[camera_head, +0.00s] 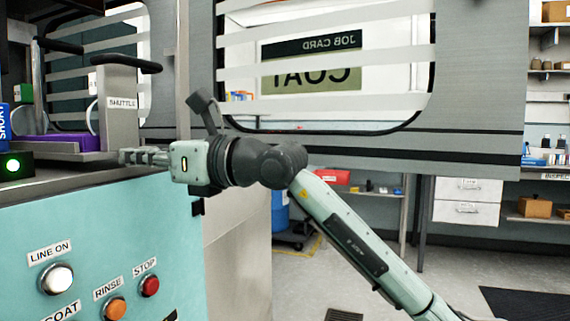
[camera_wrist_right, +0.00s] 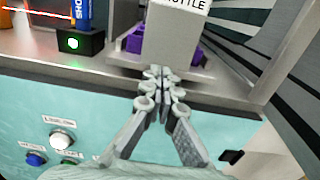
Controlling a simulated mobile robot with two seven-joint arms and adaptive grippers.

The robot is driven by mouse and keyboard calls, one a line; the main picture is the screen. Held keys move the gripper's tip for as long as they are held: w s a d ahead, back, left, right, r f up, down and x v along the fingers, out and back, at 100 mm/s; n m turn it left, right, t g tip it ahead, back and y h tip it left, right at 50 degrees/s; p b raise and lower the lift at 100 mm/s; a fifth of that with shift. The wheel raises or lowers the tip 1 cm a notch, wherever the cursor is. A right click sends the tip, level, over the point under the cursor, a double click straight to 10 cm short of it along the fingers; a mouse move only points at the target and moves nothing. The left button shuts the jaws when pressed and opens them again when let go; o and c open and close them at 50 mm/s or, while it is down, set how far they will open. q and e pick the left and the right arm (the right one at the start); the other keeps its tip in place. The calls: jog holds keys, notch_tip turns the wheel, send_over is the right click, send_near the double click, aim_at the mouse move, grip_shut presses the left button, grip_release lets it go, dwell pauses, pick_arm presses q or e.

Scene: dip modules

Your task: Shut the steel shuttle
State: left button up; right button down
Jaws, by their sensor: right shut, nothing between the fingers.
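The steel shuttle (camera_head: 118,115) stands on the machine's deck at the left of the head view, with an upright plate labelled SHUTTLE and black-topped handles. A purple piece (camera_head: 75,143) sits within it, partly hidden by the plate. In the right wrist view the shuttle's plate (camera_wrist_right: 172,40) is at the top middle, with purple (camera_wrist_right: 133,40) showing on both sides. My right gripper (camera_head: 122,156) is shut and empty, its fingertips (camera_wrist_right: 160,72) at the lower edge of the plate. I cannot tell whether they touch it. My left gripper is not in view.
A teal panel below carries a white LINE ON button (camera_head: 57,279), an orange RINSE button (camera_head: 115,309) and a red STOP button (camera_head: 149,286). A black box (camera_head: 14,165) with a lit green lamp is left of the shuttle. A grey slatted window panel (camera_head: 480,80) stands behind my right arm.

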jog(key=x, duration=0.7)
jog(key=shift+w+a, duration=0.1)
jog(key=shift+a, duration=0.1)
